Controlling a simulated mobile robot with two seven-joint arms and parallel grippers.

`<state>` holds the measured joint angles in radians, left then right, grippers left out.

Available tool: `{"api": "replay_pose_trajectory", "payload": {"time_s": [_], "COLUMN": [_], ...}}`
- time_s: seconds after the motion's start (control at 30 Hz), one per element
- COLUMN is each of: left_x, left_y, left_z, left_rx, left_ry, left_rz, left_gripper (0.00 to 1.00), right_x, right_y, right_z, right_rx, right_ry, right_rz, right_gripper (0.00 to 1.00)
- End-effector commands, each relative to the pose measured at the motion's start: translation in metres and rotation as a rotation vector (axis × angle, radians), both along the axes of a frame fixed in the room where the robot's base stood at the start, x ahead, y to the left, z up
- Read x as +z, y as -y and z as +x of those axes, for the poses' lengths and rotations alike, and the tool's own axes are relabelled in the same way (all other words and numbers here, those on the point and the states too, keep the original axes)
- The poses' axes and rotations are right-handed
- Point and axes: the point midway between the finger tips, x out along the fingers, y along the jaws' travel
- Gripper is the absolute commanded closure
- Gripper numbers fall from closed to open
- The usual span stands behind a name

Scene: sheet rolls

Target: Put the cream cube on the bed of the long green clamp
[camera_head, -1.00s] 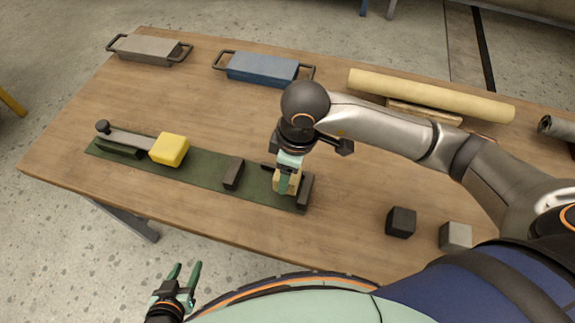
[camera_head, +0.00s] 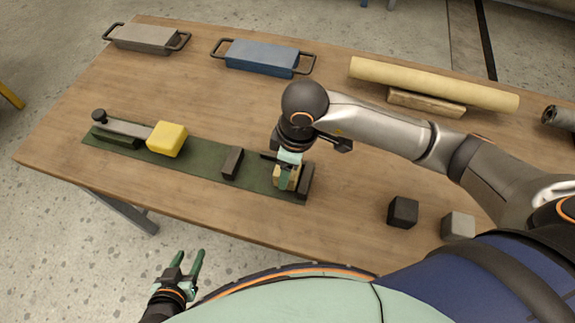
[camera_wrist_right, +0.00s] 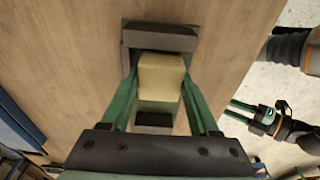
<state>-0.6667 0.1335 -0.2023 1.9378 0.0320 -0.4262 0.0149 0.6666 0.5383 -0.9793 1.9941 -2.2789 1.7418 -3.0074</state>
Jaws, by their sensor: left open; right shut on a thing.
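The long green clamp (camera_head: 206,167) lies on the table, with a dark lever at its left end, a yellow block (camera_head: 167,139) on it and dark stops (camera_head: 232,162) toward its right. The cream cube (camera_wrist_right: 160,76) is between the fingers of my right gripper (camera_wrist_right: 165,100), over the right end of the clamp between two dark stops. In the head view the cube (camera_head: 284,180) is partly hidden by the gripper. I cannot tell whether it touches the bed. My left gripper (camera_head: 188,264) is open and empty, off the table's front edge.
A dark cube (camera_head: 403,212) and a grey cube (camera_head: 458,227) lie at the right front. A grey tray (camera_head: 146,39) and a blue tray (camera_head: 262,57) with handles stand at the back. A cream roll (camera_head: 432,82) rests on a wooden block (camera_head: 426,103); a grey roll (camera_head: 560,117) is at the far right.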

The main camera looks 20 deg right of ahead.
Motion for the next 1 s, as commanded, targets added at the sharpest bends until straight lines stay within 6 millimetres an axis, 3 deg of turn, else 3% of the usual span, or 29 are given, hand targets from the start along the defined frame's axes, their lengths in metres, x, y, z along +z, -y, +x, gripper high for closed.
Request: {"api": "replay_pose_trajectory", "payload": {"time_s": [0.57, 0.6, 0.9, 1.0], "left_x": [-0.015, -0.015, -0.013, -0.012], "left_y": [-0.002, -0.002, -0.002, -0.002], "left_z": [-0.001, -0.001, 0.000, 0.000], "left_rx": [0.003, 0.002, 0.001, 0.002], "left_ry": [-0.004, -0.004, 0.000, 0.001], "left_rz": [0.005, 0.004, 0.003, 0.003], "left_gripper": [0.50, 0.50, 0.50, 0.50], "right_x": [-0.010, -0.010, -0.009, -0.009], "right_y": [0.000, 0.000, 0.001, 0.001], "right_z": [0.000, 0.000, 0.001, 0.001], "right_rx": [0.001, 0.001, -0.001, -0.003], "right_ry": [0.001, 0.001, 0.002, 0.004], "right_rz": [0.000, 0.000, -0.001, -0.003], "right_gripper": [1.00, 0.37, 0.04, 0.03]}}
